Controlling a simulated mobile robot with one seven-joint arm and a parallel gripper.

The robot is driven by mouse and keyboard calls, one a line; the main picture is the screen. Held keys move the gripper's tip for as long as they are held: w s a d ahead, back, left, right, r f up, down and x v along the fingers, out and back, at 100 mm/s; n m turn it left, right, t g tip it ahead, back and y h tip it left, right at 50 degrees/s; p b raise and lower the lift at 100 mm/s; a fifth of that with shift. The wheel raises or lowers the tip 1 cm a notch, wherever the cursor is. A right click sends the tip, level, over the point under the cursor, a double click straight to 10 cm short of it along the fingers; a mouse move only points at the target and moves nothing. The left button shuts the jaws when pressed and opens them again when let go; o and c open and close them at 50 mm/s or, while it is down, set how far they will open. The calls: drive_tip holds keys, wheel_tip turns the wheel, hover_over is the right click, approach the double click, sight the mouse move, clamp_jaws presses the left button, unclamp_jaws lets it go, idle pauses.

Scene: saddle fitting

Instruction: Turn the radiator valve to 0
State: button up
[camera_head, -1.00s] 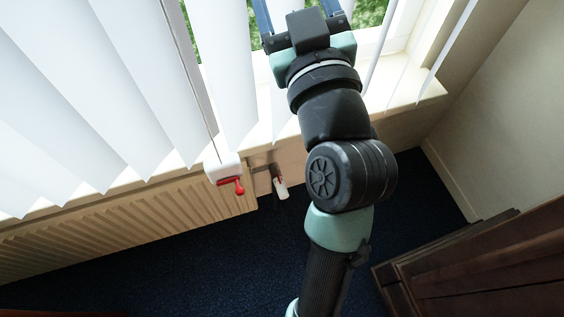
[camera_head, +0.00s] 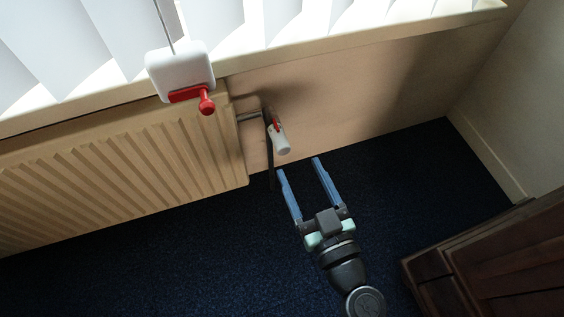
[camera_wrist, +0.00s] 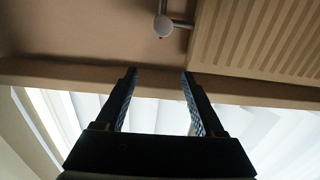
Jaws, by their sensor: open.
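The radiator valve (camera_head: 279,137) is a white knob with a red mark, on a pipe at the right end of the radiator. In the wrist view its round white end (camera_wrist: 163,26) shows at the top, beyond my fingertips. Its number marks are too small to read. My gripper (camera_head: 299,165) is open and empty, with two blue fingers pointing toward the wall. In the head view it appears just below and right of the valve, apart from it. In the wrist view the fingers (camera_wrist: 158,72) are spread with nothing between them.
The ribbed beige radiator (camera_head: 120,165) fills the left. Dark wooden furniture (camera_head: 500,255) stands at lower right. The blue carpet (camera_head: 410,170) between is clear.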

drive_tip(key=b, duration=0.2)
approach(285, 153)
drive_tip(key=shift+m, duration=0.3)
drive_tip(key=b+x, duration=0.2)
drive_tip(key=x, duration=1)
drive_tip(key=shift+f, duration=0.15)
clamp_jaws()
